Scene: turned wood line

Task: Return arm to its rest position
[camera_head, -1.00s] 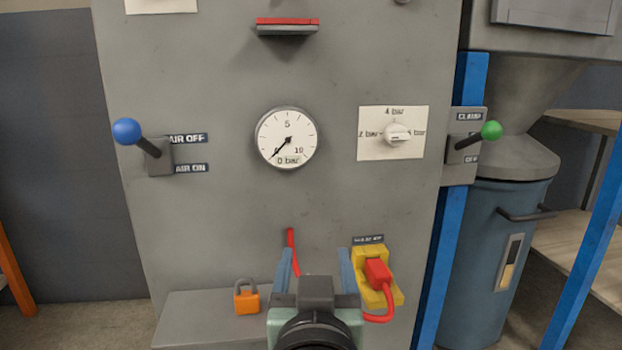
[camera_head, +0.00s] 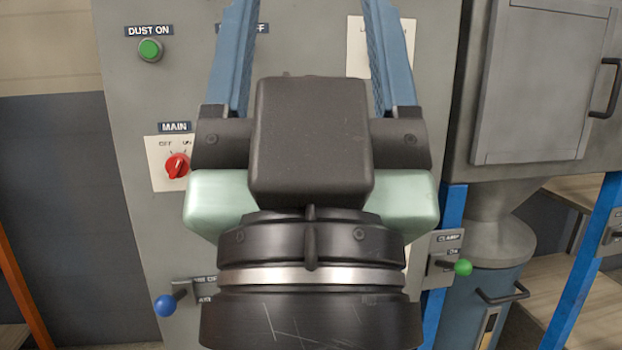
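My gripper (camera_head: 312,22) fills the middle of the view, close to the camera and pointing up. Its two blue fingers stand wide apart with nothing visible between them, and their tips reach the top edge of the picture. The grey control panel (camera_head: 130,90) stands behind it. The gripper and wrist hide the panel's middle, including the place of the gauge. No contact between gripper and panel shows.
Around my arm are a green button (camera_head: 150,50) marked DUST ON, a red MAIN knob (camera_head: 177,166), a blue-balled lever (camera_head: 166,305) and a green-balled lever (camera_head: 463,267). A grey cabinet (camera_head: 535,85) and blue posts (camera_head: 585,270) stand at right.

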